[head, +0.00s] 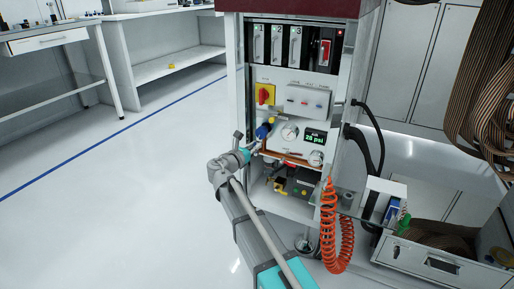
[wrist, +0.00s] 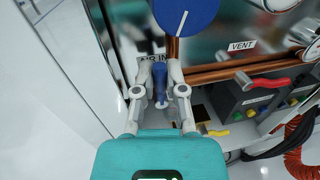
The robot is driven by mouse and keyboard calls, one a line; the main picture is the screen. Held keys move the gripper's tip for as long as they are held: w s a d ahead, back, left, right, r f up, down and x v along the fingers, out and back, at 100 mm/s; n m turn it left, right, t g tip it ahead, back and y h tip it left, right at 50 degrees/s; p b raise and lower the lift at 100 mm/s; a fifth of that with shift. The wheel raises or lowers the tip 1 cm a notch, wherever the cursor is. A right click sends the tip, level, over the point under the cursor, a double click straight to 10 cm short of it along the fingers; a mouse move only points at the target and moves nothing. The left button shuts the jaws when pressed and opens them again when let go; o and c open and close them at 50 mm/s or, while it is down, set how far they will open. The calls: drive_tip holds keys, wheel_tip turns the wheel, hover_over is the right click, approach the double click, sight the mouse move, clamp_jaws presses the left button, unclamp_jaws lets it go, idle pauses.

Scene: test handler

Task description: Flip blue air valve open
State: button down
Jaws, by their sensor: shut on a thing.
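The blue air valve handle (wrist: 161,84) shows in the wrist view between the two fingers of my gripper (wrist: 160,78), below the "AIR IN" label (wrist: 150,58). My gripper is shut on this handle, one finger on each side. The fingers and the label's nearness hide part of the valve body. In the head view, my gripper (head: 250,147) is at the left front edge of the test handler, just below a blue knob (head: 262,131). The handle itself is too small to make out there.
A large blue round knob (wrist: 185,14) with a white line sits just above my gripper. Copper pipe (wrist: 255,68) runs right, near a red valve handle (wrist: 262,82) and the "VENT" label (wrist: 242,45). An orange coiled hose (head: 330,225) hangs at right. Floor at left is clear.

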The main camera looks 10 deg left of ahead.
drive_tip(key=shift+d+f, duration=0.1)
drive_tip(key=c, duration=0.7)
unclamp_jaws()
drive_tip(key=shift+s, duration=0.1)
drive_tip(key=shift+v, duration=4)
